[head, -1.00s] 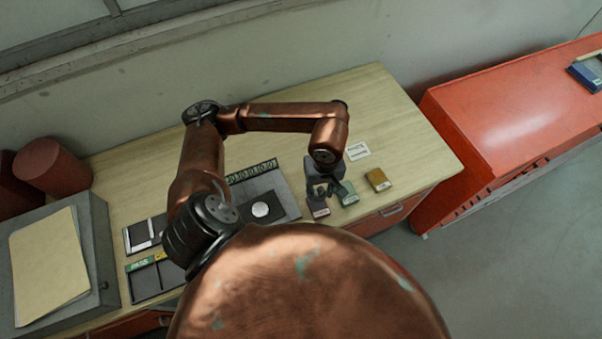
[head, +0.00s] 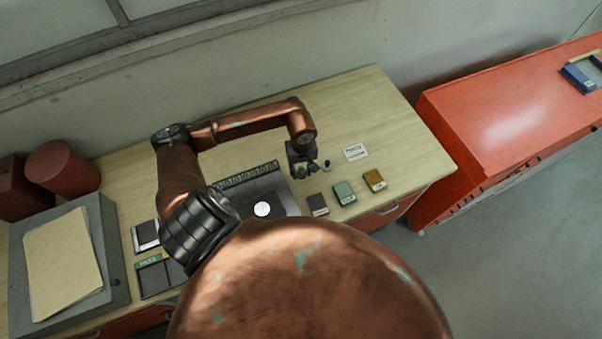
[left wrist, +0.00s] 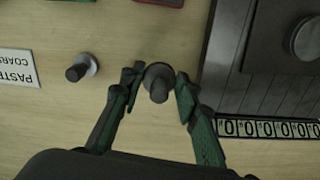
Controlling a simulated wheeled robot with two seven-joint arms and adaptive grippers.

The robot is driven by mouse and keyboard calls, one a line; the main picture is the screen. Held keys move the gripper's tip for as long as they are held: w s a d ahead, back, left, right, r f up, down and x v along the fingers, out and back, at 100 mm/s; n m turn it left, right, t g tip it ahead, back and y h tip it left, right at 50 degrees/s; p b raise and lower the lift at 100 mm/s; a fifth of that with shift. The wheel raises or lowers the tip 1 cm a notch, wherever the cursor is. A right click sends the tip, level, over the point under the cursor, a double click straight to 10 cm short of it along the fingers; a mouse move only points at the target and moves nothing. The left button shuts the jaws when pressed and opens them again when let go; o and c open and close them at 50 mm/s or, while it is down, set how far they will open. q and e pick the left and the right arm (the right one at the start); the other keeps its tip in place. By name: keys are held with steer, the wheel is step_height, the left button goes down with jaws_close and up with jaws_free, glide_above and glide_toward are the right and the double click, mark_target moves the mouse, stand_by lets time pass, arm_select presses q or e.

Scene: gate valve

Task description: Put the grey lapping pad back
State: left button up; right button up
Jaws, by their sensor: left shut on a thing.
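My left gripper (head: 304,173) is low over the wooden bench, just right of the grey tray. In the left wrist view its two fingers (left wrist: 156,88) close from both sides on a small grey stemmed disc, which I take as the grey lapping pad (left wrist: 158,83). I cannot tell if it touches the bench. A second, similar dark stemmed disc (head: 327,165) stands on the bench to the right; it also shows in the left wrist view (left wrist: 80,68). My right gripper is not in view.
The grey tray (head: 290,201) holds a dark block with a bright round disc (head: 262,209) and a numbered strip (head: 245,174). A paste label (head: 355,152) lies behind. The bench's back right is clear.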

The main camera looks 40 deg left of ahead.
mark_target(301, 175)
arm_select(q)
step_height(301, 175, down, 3)
steer(key=shift+a+p, duration=0.1)
steer(key=shift+p, duration=0.8)
steer(key=shift+f, duration=0.15)
steer(key=shift+f+b, duration=0.2)
steer(key=shift+b, duration=0.15)
steer(key=o, duration=1.1)
steer(key=shift+r, duration=0.1)
